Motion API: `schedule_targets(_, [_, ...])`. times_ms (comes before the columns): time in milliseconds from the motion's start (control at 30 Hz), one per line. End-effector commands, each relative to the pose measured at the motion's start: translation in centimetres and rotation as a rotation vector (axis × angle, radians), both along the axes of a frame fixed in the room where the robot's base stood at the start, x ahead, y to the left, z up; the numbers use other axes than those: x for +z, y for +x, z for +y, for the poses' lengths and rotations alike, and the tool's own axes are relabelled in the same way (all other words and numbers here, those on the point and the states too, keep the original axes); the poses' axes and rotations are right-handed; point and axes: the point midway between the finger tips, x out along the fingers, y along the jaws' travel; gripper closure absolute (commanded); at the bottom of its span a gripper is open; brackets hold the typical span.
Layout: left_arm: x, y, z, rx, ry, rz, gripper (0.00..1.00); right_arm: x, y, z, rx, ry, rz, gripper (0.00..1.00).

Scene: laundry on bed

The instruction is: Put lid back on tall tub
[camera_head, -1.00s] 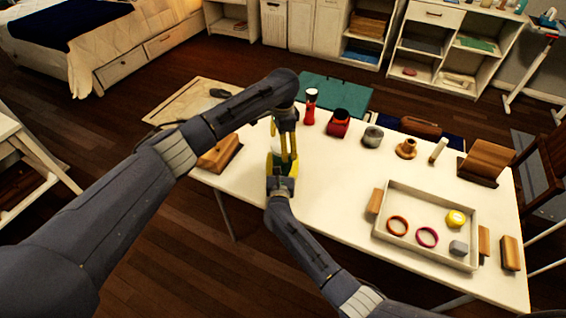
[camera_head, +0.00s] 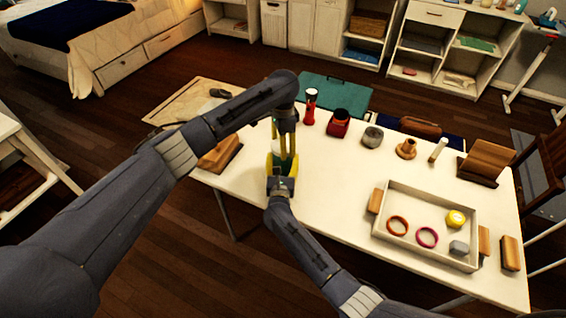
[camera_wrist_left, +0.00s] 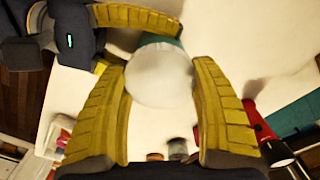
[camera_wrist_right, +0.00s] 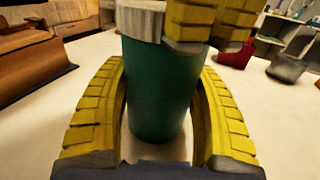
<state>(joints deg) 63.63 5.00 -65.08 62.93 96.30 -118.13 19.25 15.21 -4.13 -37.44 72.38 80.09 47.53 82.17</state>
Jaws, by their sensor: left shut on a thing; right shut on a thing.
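The tall tub (camera_wrist_right: 155,85) is a dark green cylinder standing upright on the table. In the right wrist view, my right gripper (camera_wrist_right: 160,105) is shut on it, one finger on each side. The lid (camera_wrist_left: 158,75) is white and round; in the left wrist view it lies between the fingers of my left gripper (camera_wrist_left: 160,85), which is shut on it. In the right wrist view the lid (camera_wrist_right: 140,18) is at the tub's top, its lower edge meeting the green wall. Left fingers hide its right part, so I cannot tell whether it is fully seated.
A shallow tray (camera_head: 383,236) with rings is at the right. The table's middle is clear.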

Motion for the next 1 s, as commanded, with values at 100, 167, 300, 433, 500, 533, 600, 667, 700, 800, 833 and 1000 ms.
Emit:
schedule_targets(100, [0.0, 0.0, 0.0, -0.004, 0.000, 0.000, 0.72, 0.0, 0.0, 0.0, 0.000, 0.000, 0.000, 1.00])
schedule_targets(167, [0.0, 0.0, 0.0, -0.004, 0.000, 0.000, 0.72, 0.0, 0.0, 0.0, 0.000, 0.000, 0.000, 1.00])
schedule_targets(300, [0.0, 0.0, 0.0, -0.004, 0.000, 0.000, 0.19, 0.0, 0.0, 0.0, 0.000, 0.000, 0.000, 1.00])
schedule_targets(433, [0.0, 0.0, 0.0, -0.004, 0.000, 0.000, 0.10, 0.0, 0.0, 0.0, 0.000, 0.000, 0.000, 1.00])
schedule_targets(500, [0.0, 0.0, 0.0, -0.004, 0.000, 0.000, 0.10, 0.0, 0.0, 0.0, 0.000, 0.000, 0.000, 1.00])
schedule_targets(533, [0.0, 0.0, 0.0, -0.004, 0.000, 0.000, 0.10, 0.0, 0.0, 0.0, 0.000, 0.000, 0.000, 1.00])
schedule_targets(600, [0.0, 0.0, 0.0, -0.004, 0.000, 0.000, 0.10, 0.0, 0.0, 0.0, 0.000, 0.000, 0.000, 1.00])
schedule_targets(667, [0.0, 0.0, 0.0, -0.004, 0.000, 0.000, 0.10, 0.0, 0.0, 0.0, 0.000, 0.000, 0.000, 1.00])
schedule_targets(700, [0.1, 0.0, 0.0, -0.004, 0.000, 0.000, 0.10, 0.0, 0.0, 0.0, 0.000, 0.000, 0.000, 1.00])
schedule_targets(800, [0.8, 0.1, 0.1, -0.005, 0.001, -0.002, 0.10, 0.0, 0.0, 0.0, 0.000, 0.000, 0.000, 1.00])
schedule_targets(833, [1.1, 0.1, 0.1, -0.004, 0.002, -0.003, 0.10, 0.0, 0.0, 0.0, 0.000, 0.000, 0.000, 1.00])
schedule_targets(1000, [3.7, 0.1, 0.1, -0.005, 0.002, -0.005, 0.10, 0.0, 0.0, 0.0, 0.000, 0.000, 0.000, 1.00])
